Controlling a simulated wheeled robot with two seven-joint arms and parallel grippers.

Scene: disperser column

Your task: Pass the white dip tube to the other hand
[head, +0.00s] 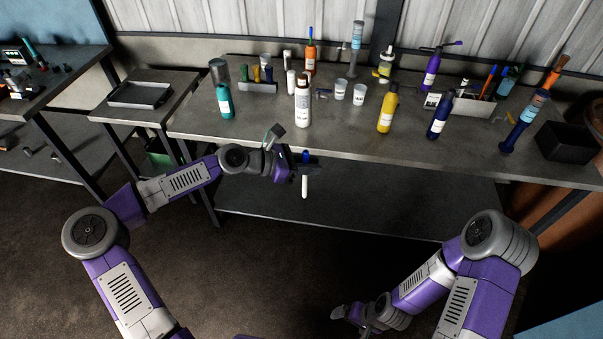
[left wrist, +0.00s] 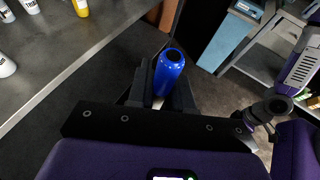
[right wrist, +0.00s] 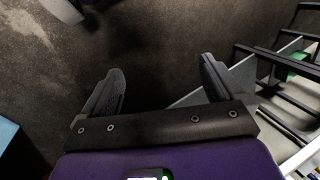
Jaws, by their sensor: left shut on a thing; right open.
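The white dip tube (head: 304,187) hangs upright with its blue top (head: 305,157) upward, in front of the workbench's front edge. My left gripper (head: 303,170) is shut on it just below the blue top. In the left wrist view the blue top (left wrist: 170,62) stands between the jaws, with a sliver of the white tube (left wrist: 158,102) below it; the rest is hidden. My right gripper (head: 340,312) is low and nearer to me in the head view, well apart from the tube. In the right wrist view its jaws (right wrist: 162,72) are open and empty above the floor.
The workbench (head: 265,135) carries several bottles, including a white one (head: 302,108), a teal one (head: 225,100) and a yellow one (head: 387,112). A black bin (head: 568,143) stands at its right end. A lower shelf (head: 350,205) lies beneath. The space between my arms is free.

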